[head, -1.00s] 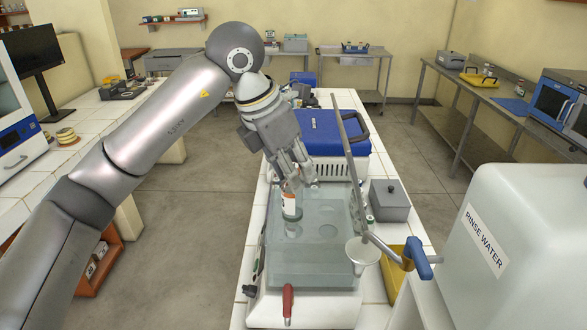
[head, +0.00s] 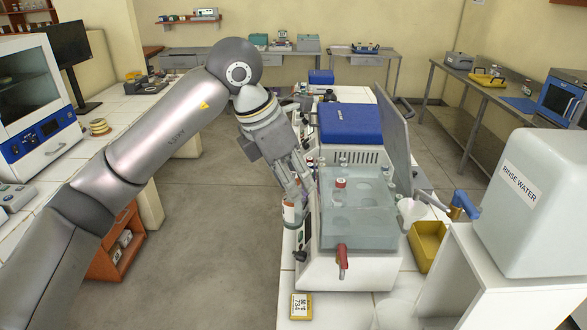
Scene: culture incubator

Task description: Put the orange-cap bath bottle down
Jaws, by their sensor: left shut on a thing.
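My left gripper (head: 297,188) reaches down at the left side of the water bath (head: 372,242). It is shut on the orange-cap bath bottle (head: 290,213), a white bottle with an orange band. The fingers hide its top. The bottle is outside the bath, near the bench's left edge; I cannot tell whether its base touches the bench. Another bottle with a red cap (head: 340,183) stands in a hole of the bath's clear top. My right gripper is not in view.
The bath's lid (head: 395,135) stands raised at its right. A blue-lidded box (head: 349,122) is behind. A yellow timer (head: 301,306) lies in front on the white bench. A yellow tray (head: 427,245) and the rinse water tank (head: 530,205) are at the right.

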